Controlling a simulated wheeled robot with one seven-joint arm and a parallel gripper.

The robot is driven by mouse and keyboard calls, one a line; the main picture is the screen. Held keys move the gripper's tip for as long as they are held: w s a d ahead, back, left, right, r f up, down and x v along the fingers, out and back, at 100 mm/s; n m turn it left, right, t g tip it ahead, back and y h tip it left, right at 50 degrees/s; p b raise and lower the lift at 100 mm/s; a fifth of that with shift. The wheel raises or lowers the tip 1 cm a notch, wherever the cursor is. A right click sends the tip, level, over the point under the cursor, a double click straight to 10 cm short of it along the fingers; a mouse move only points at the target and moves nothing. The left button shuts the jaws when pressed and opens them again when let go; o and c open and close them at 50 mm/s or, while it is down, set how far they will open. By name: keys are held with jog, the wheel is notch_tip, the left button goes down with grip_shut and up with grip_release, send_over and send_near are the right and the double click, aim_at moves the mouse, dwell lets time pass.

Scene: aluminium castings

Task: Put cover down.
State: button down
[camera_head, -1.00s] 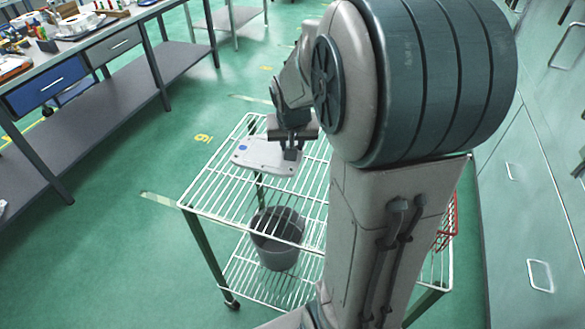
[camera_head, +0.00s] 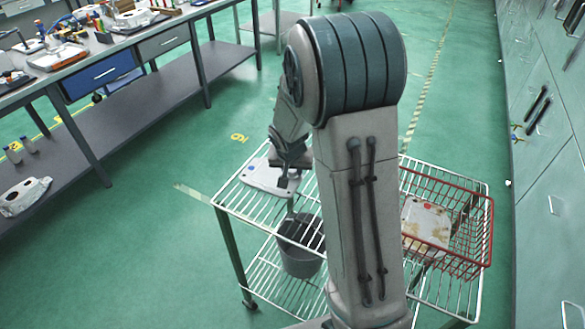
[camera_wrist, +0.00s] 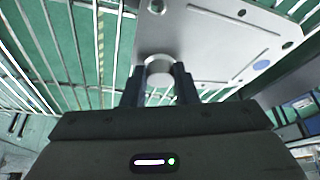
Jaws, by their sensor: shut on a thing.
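The cover (camera_head: 268,176) is a flat pale grey casting with a blue dot near one corner. It is at the left end of the wire cart's top shelf (camera_head: 232,196). In the wrist view, the fingers (camera_wrist: 160,82) close on a round boss of the cover (camera_wrist: 215,45), with the shelf wires close behind. I cannot tell whether the cover touches the wires.
A red wire basket (camera_head: 470,225) with a stained casting (camera_head: 427,228) stands on the cart's right side. A grey bucket (camera_head: 300,245) is on the lower shelf. A workbench (camera_head: 120,40) with tools is at left; another casting (camera_head: 24,197) lies on its lower shelf.

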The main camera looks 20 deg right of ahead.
jog(key=c, duration=1.6)
grip_release()
jog(key=shift+f, duration=0.1)
jog(key=o, duration=0.5)
jog(key=shift+c, duration=0.2)
jog(key=shift+r, duration=0.35)
jog(key=v, duration=1.2)
jog(key=s+a+r+n+y, duration=0.1)
jog(key=s+n, duration=0.1)
jog(key=s, duration=0.8)
jog(key=s+r+n+g, duration=0.1)
jog(key=s+r+n, duration=0.1)
jog(key=s, duration=0.9)
jog(key=shift+a+n+y, duration=0.3)
jog(key=shift+a+y, duration=0.1)
